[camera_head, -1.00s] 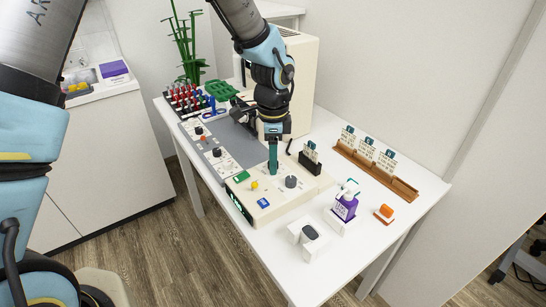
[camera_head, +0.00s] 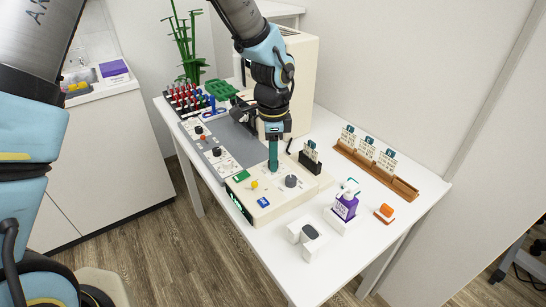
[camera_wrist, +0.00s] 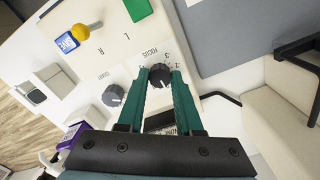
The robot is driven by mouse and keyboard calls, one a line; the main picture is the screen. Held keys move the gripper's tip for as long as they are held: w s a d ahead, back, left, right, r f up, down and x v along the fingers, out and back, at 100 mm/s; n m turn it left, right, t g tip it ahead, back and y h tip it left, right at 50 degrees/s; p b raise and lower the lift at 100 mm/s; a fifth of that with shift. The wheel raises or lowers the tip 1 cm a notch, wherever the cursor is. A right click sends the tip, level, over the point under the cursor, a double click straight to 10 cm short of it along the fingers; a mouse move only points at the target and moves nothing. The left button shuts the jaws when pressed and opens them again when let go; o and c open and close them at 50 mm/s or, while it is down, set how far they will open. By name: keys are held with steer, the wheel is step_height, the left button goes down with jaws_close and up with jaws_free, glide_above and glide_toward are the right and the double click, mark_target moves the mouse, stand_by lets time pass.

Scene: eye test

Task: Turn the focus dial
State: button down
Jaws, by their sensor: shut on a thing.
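The focus dial (camera_wrist: 160,76) is a dark ridged knob on the cream control panel (camera_wrist: 105,72), beside the printed word FOCUS and a numbered scale. In the wrist view my gripper (camera_wrist: 160,74) has its two green fingers around the dial, one on each side, shut on it. In the head view my gripper (camera_head: 273,166) points straight down at the panel (camera_head: 234,190), and its fingers hide the dial. A second dark dial (camera_wrist: 113,95) sits beside it, outside the fingers; it also shows in the head view (camera_head: 291,181).
The panel also bears a yellow knob (camera_head: 254,184), a blue button (camera_head: 263,202) and a green button (camera_head: 242,175). A black card holder (camera_head: 309,164) stands close behind the dials.

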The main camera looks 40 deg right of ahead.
steer(key=n+b, duration=0.1)
steer(key=n, duration=0.3)
steer(key=shift+n+b, duration=0.45)
steer(key=shift+n, duration=1.55)
steer(key=c, duration=0.6)
jaws_free()
steer(key=shift+r, duration=0.1)
step_height(320, 180, up, 11)
steer(key=shift+f+b, duration=0.15)
steer(key=shift+b, duration=0.75)
